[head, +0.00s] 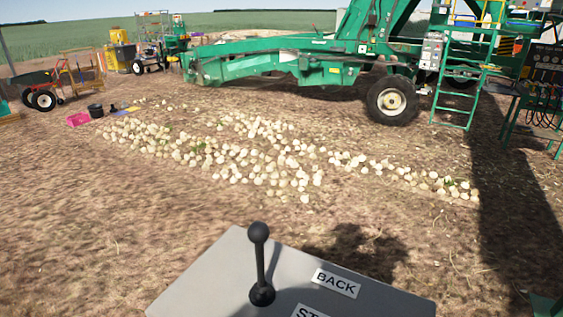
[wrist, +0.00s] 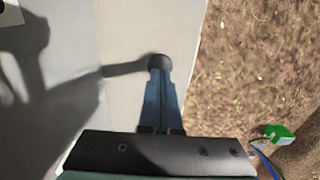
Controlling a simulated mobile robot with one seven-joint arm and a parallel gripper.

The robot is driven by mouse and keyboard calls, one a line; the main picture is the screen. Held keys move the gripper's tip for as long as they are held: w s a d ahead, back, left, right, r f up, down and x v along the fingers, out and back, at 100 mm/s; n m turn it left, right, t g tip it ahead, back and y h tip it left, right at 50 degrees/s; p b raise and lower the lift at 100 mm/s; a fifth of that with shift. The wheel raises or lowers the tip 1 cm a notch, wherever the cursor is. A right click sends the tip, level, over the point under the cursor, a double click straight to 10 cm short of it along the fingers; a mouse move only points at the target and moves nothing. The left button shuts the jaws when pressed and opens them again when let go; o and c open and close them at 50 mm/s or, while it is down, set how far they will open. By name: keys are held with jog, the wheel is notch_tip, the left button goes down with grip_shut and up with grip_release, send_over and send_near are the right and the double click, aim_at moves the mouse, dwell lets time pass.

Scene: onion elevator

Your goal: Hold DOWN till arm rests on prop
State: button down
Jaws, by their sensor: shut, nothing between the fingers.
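The green elevator arm (head: 255,60) reaches left from the machine, low over the ground. I cannot make out a prop beneath it, nor whether it rests on anything. A grey control panel (head: 205,275) in the foreground carries an upright black ball-topped lever (head: 259,255). One label (head: 335,282) reads BACK; another, beginning "ST", is cut off. No DOWN label shows. In the wrist view my gripper (wrist: 158,72) is shut, its blue fingers meeting at a dark round knob (wrist: 159,61) over a pale panel (wrist: 120,25). Contact is unclear. My gripper is outside the head view.
Many onions (head: 270,165) lie spread on the soil. A large wheel (head: 392,101) and green ladder (head: 462,85) stand at the machine. A cart (head: 75,75), pink crate (head: 78,119) and black bucket (head: 96,111) are at left. A green object (wrist: 279,133) shows at the wrist view's lower right.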

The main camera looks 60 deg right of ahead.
jog(key=shift+f, duration=0.2)
jog(key=shift+f+b, duration=0.7)
jog(key=shift+f, duration=0.2)
dwell(1.2)
notch_tip(320, 180, up, 7)
jog(key=p, duration=0.8)
jog(key=shift+r, duration=0.15)
dwell(0.3)
